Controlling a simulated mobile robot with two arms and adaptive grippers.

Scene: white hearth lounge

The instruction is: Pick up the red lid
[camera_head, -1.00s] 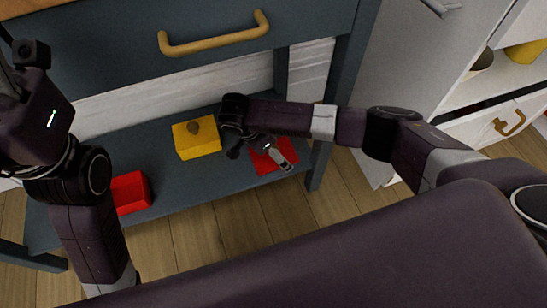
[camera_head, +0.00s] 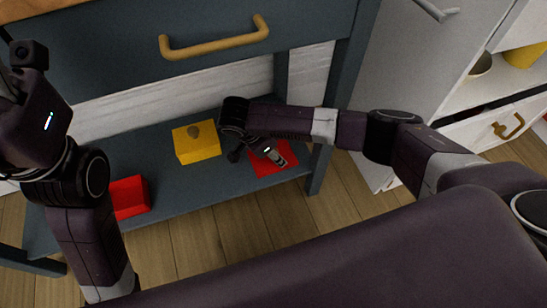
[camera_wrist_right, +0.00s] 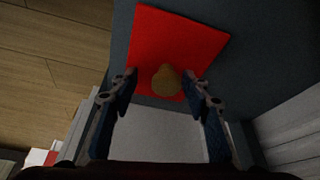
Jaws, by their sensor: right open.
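The red lid (camera_head: 268,169) lies flat on the right part of the low dark shelf in the head view, partly hidden by my right gripper (camera_head: 274,156). In the right wrist view the lid (camera_wrist_right: 178,45) is a red square with a round brownish knob (camera_wrist_right: 166,80). My right gripper (camera_wrist_right: 162,84) is open there, with one fingertip on each side of the knob. I cannot tell whether the fingers touch it. My left gripper (camera_head: 8,85) is at the left edge of the head view, mostly cut off, away from the lid.
A yellow box (camera_head: 197,145) with a knob on top stands left of my right gripper on the shelf (camera_head: 185,193). A red box (camera_head: 129,197) stands further left. A drawer with a gold handle (camera_head: 215,39) overhangs the shelf. A table leg (camera_head: 318,170) stands just right of the lid.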

